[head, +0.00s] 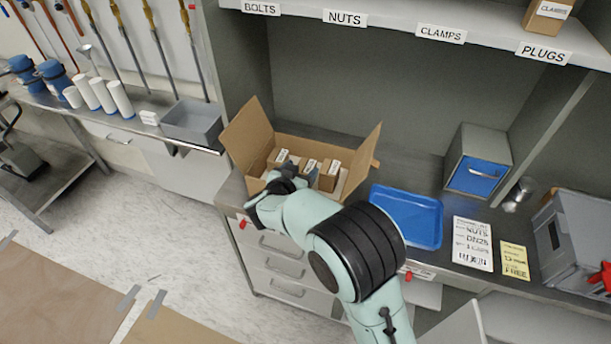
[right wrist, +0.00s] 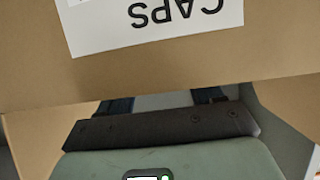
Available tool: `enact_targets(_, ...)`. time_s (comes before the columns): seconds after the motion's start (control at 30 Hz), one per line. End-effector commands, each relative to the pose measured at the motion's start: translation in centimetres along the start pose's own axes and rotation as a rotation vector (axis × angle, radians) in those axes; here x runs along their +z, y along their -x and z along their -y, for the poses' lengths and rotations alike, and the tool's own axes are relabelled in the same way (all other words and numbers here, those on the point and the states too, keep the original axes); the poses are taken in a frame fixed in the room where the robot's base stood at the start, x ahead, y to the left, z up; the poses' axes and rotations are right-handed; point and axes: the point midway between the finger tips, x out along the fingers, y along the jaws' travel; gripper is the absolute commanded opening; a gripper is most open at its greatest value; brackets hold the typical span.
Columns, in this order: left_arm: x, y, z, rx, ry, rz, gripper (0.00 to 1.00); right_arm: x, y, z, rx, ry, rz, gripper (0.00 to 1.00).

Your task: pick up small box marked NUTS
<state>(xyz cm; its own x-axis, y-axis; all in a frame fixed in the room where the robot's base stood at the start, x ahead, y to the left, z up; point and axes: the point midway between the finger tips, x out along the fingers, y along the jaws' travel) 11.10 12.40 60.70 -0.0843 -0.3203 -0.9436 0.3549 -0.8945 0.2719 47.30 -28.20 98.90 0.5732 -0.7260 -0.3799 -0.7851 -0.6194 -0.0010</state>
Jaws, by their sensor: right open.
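An open cardboard carton (head: 352,178) stands on the counter with several small brown boxes with white labels inside, one of them a small box (head: 329,176) at its right. Their labels are too small to read in the head view, so I cannot tell which is marked NUTS. My right gripper (head: 279,180) is open at the carton's front left, close to the small boxes. In the right wrist view, a cardboard box marked CAPS (right wrist: 150,70), upside down, fills the top and hides the fingertips of my right gripper (right wrist: 163,102). My left gripper is out of view.
Overhead, the shelf (head: 390,22) carries BOLTS, NUTS, CLAMPS and PLUGS labels. Right of the carton are a blue tray (head: 408,216), a blue-fronted bin (head: 479,165), printed sheets (head: 472,244) and a grey crate (head: 580,235). A grey bin (head: 192,122) stands at the left.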

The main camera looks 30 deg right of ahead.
Motion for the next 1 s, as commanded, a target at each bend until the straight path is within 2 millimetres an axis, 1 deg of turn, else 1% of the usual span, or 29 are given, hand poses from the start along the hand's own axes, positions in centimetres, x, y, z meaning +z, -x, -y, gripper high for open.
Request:
enact_targets(0.03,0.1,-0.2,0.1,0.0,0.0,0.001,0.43,0.2,-0.9,-0.2,0.006,0.001,0.001,0.66)
enact_targets(0.13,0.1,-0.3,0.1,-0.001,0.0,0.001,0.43,0.2,-2.0,-0.2,0.004,0.001,0.002,0.66)
enact_targets(0.23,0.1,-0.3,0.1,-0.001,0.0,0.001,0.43,0.1,-2.4,-0.1,0.002,0.0,0.002,0.66)
enact_targets(0.4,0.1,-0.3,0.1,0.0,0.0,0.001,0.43,0.1,-2.4,-0.1,0.001,0.0,0.002,0.66)
enact_targets(0.43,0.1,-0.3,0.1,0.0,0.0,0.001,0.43,0.1,-2.4,-0.1,0.001,0.0,0.002,0.63)
enact_targets(0.47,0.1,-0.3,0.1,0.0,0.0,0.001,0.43,0.1,-2.4,-0.1,0.001,0.0,0.002,0.53)
enact_targets(0.5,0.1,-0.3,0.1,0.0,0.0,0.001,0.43,0.1,-2.4,-0.1,0.001,0.0,0.002,0.4)
enact_targets(0.57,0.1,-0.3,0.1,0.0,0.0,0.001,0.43,0.1,-2.4,-0.1,0.001,0.0,0.002,0.2)
enact_targets(0.6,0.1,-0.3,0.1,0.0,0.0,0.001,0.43,0.1,-2.4,-0.1,0.001,0.0,0.002,0.19)
enact_targets(0.87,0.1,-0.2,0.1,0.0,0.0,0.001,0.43,-0.1,-2.3,-0.1,0.0,-0.002,0.001,0.19)
enact_targets(1.0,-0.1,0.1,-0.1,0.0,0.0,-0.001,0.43,-0.9,-2.0,0.0,0.0,-0.004,0.001,0.19)
